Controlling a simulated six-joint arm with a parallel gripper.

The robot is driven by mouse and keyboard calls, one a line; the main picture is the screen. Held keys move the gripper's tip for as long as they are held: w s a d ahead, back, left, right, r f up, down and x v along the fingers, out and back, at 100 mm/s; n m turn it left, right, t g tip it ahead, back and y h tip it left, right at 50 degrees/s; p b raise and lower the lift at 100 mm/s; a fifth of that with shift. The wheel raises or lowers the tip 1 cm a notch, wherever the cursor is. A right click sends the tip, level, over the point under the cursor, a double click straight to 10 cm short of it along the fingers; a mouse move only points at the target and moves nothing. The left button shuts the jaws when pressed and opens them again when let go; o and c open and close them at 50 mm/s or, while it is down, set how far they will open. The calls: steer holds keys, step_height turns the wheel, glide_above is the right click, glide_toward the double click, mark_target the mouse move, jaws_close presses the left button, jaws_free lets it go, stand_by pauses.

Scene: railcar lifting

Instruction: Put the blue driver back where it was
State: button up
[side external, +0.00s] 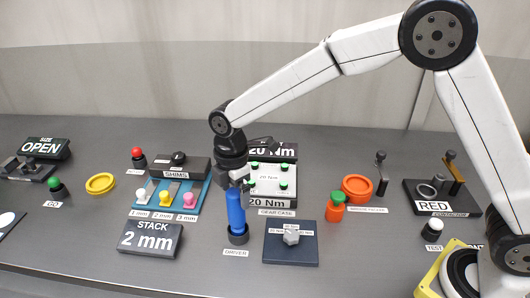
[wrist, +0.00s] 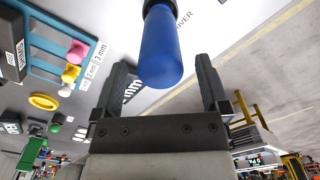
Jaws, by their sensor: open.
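The blue driver (side external: 236,212) stands almost upright, leaning slightly, in the round black holder (side external: 238,238) behind the DRIVER label (side external: 235,253). My gripper (side external: 236,180) is directly above the driver, at its top end. In the wrist view the open fingers (wrist: 160,66) stand on either side of the blue driver's rounded handle end (wrist: 160,55), with a gap showing on both sides. The driver's lower end is hidden inside the holder in the side view.
The gear case (side external: 270,200) stands close behind right, and a dark blue tray (side external: 290,257) with a grey block lies to the right. The STACK 2 mm sign (side external: 151,240) and shims rack (side external: 199,204) are left. Bare table lies in front.

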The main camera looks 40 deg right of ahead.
step_height(320, 180, up, 8)
steer(key=shift+r, duration=0.25)
steer(key=shift+d, duration=0.1)
stand_by(0.6)
steer(key=shift+s+d+f, duration=0.15)
steer(key=shift+d, duration=0.1)
steer(key=s+d+f+m+t, duration=0.1)
steer(key=s+d+f+m, duration=0.3)
steer(key=s+d+m, duration=0.4)
steer(key=s+d+f+m+t, duration=0.1)
steer(key=s+d+f+m, duration=0.4)
steer(key=s+d+m, duration=0.4)
steer(key=shift+d+m+t, duration=0.3)
steer(key=shift+d+m, duration=0.2)
steer(key=shift+w, duration=0.1)
